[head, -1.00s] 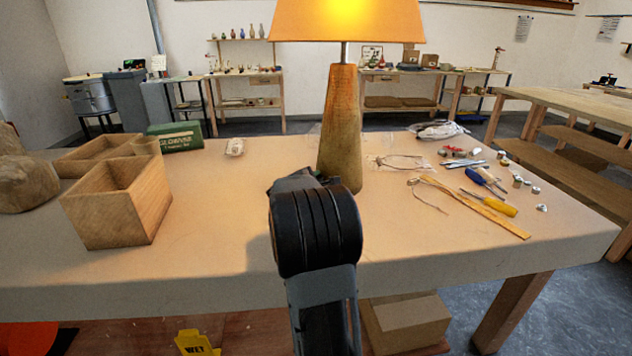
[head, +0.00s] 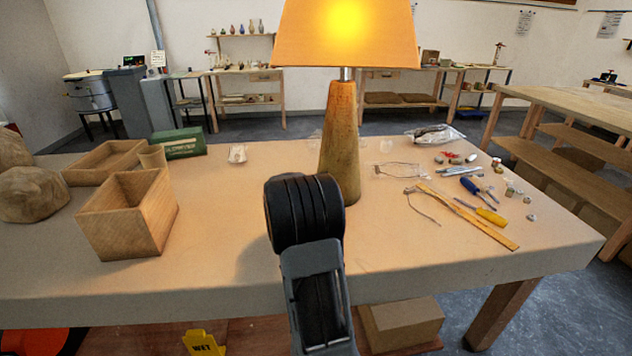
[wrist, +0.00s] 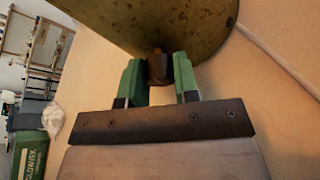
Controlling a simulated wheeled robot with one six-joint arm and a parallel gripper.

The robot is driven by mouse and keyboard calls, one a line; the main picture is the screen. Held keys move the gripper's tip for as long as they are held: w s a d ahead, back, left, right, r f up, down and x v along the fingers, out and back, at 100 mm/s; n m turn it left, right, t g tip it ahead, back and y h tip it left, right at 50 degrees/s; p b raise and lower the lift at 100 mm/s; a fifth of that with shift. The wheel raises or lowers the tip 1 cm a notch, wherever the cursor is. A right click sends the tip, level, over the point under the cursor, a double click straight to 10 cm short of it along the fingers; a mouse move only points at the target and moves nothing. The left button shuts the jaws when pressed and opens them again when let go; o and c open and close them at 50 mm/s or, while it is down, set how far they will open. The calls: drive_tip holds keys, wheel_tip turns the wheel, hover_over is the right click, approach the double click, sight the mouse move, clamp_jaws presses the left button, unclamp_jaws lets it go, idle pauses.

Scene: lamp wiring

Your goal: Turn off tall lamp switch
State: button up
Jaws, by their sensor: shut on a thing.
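The tall lamp stands on the worktable with a tapered wooden base (head: 340,135) and an orange shade (head: 345,40) that glows yellow, so it is lit. In the wrist view the lamp base (wrist: 165,20) fills the top, and a small dark switch knob (wrist: 158,70) sticks out of its lower edge. My gripper (wrist: 159,66) has its two green fingers on either side of this knob, shut on it. In the head view my own arm hides the fingers and the switch.
Wooden boxes (head: 128,215) and a green box (head: 180,142) stand on the left of the table. Wires, screwdrivers (head: 490,217), a wooden ruler (head: 468,218) and small parts lie on the right. The table front is clear.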

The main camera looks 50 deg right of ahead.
drive_tip(key=n+g+p, duration=0.1)
drive_tip(key=p, duration=0.1)
drive_tip(key=n+g+p, duration=0.1)
drive_tip(key=p, duration=0.2)
drive_tip(key=n+g+p, duration=0.1)
drive_tip(key=n+p, duration=0.1)
drive_tip(key=p, duration=0.1)
drive_tip(key=shift+w+r, duration=0.15)
drive_tip(key=shift+r, duration=0.15)
drive_tip(key=n+g+p, duration=0.1)
drive_tip(key=n+p, duration=0.1)
drive_tip(key=p, duration=0.1)
drive_tip(key=shift+f, duration=0.15)
drive_tip(key=shift+f+n+g+p, duration=0.15)
drive_tip(key=shift+n+g+p, duration=0.75)
drive_tip(key=shift+n+p, duration=0.2)
drive_tip(key=o, duration=0.9)
drive_tip(key=shift+w, duration=0.1)
drive_tip(key=b+v, duration=0.1)
drive_tip(key=v, duration=1.2)
drive_tip(key=shift+w+a+b, duration=0.15)
drive_tip(key=shift+a+b, duration=0.25)
